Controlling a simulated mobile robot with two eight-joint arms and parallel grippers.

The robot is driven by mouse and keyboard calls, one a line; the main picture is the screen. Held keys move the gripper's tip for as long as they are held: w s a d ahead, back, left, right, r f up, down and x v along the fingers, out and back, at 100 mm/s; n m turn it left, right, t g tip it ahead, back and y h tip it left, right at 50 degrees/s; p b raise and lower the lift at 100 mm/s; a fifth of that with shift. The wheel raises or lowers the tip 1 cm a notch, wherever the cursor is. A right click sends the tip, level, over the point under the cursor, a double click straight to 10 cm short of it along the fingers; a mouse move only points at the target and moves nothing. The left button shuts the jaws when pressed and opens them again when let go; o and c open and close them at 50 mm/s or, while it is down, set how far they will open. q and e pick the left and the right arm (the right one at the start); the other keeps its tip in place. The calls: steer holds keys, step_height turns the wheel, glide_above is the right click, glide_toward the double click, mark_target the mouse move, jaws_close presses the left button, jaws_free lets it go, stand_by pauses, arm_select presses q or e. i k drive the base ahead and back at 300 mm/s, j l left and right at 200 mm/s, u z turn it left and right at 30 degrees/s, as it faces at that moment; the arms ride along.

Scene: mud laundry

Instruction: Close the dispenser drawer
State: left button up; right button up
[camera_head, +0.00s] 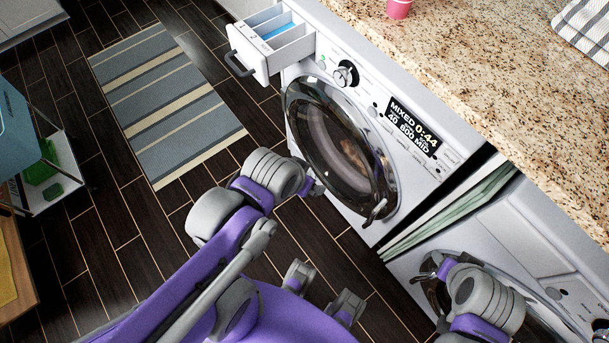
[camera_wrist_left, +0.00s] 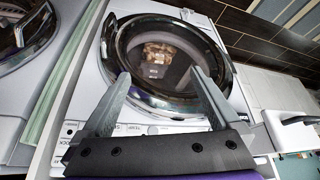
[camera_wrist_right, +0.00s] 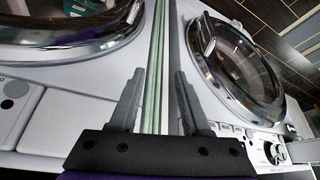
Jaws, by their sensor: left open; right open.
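The dispenser drawer (camera_head: 284,47) is pulled out from the top left of the white washing machine (camera_head: 440,165) in the head view. It has a dark handle (camera_head: 238,65) on its front and a blue compartment inside. Part of what looks like the drawer shows at the right of the left wrist view (camera_wrist_left: 287,130). My left gripper (camera_head: 312,187) is below the drawer, in front of the round door. In the left wrist view its fingers (camera_wrist_left: 160,78) are apart and empty. My right gripper (camera_wrist_right: 159,74) is open and empty, facing the gap between the two machines.
The round glass door (camera_head: 335,140) is shut, with a protruding handle. A second machine (camera_head: 540,230) stands to the right, with a green-striped item in the gap. A speckled countertop (camera_head: 480,70) lies above. A striped rug (camera_head: 160,95) and open floor are at left.

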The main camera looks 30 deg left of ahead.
mark_target(268, 41)
steer(key=u, duration=1.65)
steer(key=i+z, duration=0.25)
steer(key=z, duration=0.2)
